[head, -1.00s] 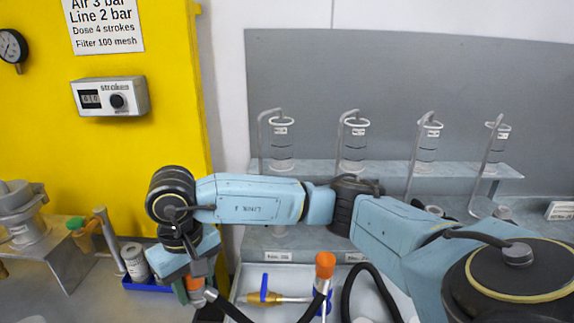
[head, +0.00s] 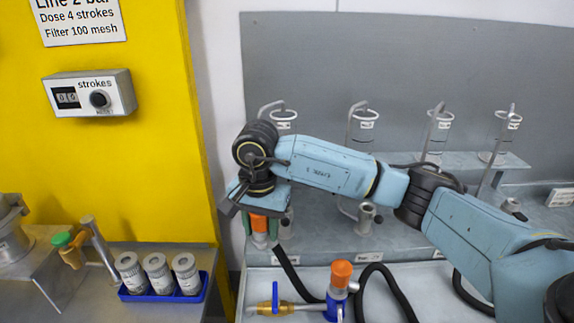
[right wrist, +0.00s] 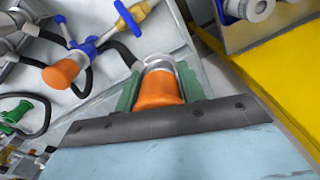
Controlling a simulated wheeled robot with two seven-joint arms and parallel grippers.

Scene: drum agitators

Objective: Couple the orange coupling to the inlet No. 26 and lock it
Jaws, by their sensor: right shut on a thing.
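The orange coupling (head: 259,224) is held by my right gripper (head: 262,226), in front of the left end of the grey stand. A black hose runs down from it. In the right wrist view the green fingers (right wrist: 161,90) are shut on both sides of the orange coupling (right wrist: 160,88), and a metal ring shows at its far end. A metal inlet (head: 366,218) sticks out of the grey stand to the right, apart from the coupling. My arm hides other inlets. I cannot read No. 26 on any label. My left gripper is out of view.
A pale tray (head: 251,277) holds an orange-capped blue valve (head: 340,284) and black hoses. Several glass cylinders (head: 362,130) stand on the stand's shelf. A blue tray (head: 130,297) with three cans and a yellow panel (head: 150,170) are at left.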

